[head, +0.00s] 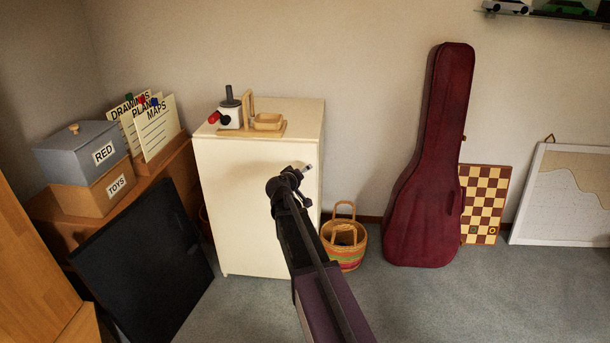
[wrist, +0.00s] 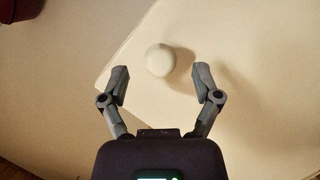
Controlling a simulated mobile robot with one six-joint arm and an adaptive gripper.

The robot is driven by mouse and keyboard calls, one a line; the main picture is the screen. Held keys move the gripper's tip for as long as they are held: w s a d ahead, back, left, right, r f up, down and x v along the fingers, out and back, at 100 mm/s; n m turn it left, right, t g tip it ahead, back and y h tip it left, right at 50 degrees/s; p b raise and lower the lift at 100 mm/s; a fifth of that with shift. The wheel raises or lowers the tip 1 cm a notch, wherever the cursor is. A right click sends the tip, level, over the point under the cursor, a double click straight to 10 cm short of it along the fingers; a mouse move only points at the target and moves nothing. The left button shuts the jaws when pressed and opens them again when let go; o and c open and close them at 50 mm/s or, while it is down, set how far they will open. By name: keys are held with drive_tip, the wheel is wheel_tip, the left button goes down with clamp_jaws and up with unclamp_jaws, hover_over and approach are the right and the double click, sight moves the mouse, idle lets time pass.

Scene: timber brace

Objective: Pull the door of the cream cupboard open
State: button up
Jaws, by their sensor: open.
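The cream cupboard (head: 250,215) stands against the back wall, and its front door looks shut. My arm reaches across the right part of its front, with my gripper (head: 298,178) near the upper right of the door. In the wrist view, the cream door (wrist: 255,110) fills the right side and a round cream knob (wrist: 160,60) sticks out from it. My gripper (wrist: 161,72) is open, one finger on each side of the knob's line. The knob shows just beyond the fingertips, and neither finger visibly touches it. In the head view my arm hides the knob.
A wooden stand with a grinder-like item (head: 230,108) sits on the cupboard top. A striped basket (head: 345,240) stands close at the cupboard's right. A dark panel (head: 150,265) leans at the left. A red instrument case (head: 430,170) stands further right. Carpet in front is clear.

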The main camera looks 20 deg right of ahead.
drive_tip(key=shift+x, duration=1.4)
clamp_jaws()
